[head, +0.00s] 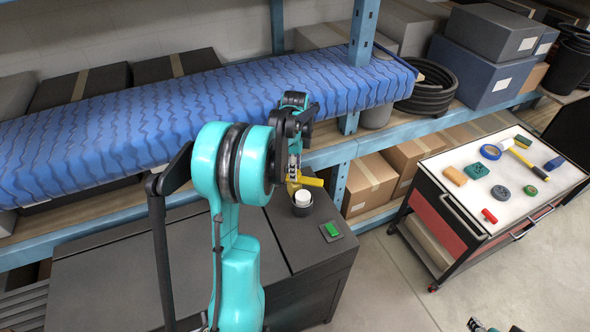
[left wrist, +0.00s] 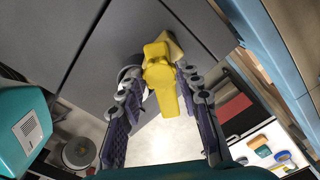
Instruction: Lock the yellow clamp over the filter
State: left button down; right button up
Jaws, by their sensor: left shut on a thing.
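The yellow clamp (head: 312,181) is at the back of the dark cabinet top, just above the white filter (head: 301,197), which sits in a dark round holder. In the left wrist view the clamp (left wrist: 160,75) lies between my left gripper's fingers, its lever pointing toward the palm. My left gripper (head: 293,178) reaches down from above and is shut on the clamp. Its fingers partly hide the clamp in the head view. The filter is mostly hidden behind clamp and finger in the left wrist view. Small dark parts at the head view's bottom edge may be my right gripper.
A green button (head: 332,230) is on the cabinet top (head: 170,260) right of the filter. A white-topped cart (head: 510,185) with tape and small items stands right. Floor between is clear.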

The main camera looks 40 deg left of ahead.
pick_arm(q)
jog(key=m, duration=0.5)
jog(key=shift+m, duration=0.3)
jog(key=m, duration=0.5)
jog(key=shift+b, duration=0.4)
jog(key=c, duration=1.1)
grip_release()
jog(key=shift+o, duration=0.2)
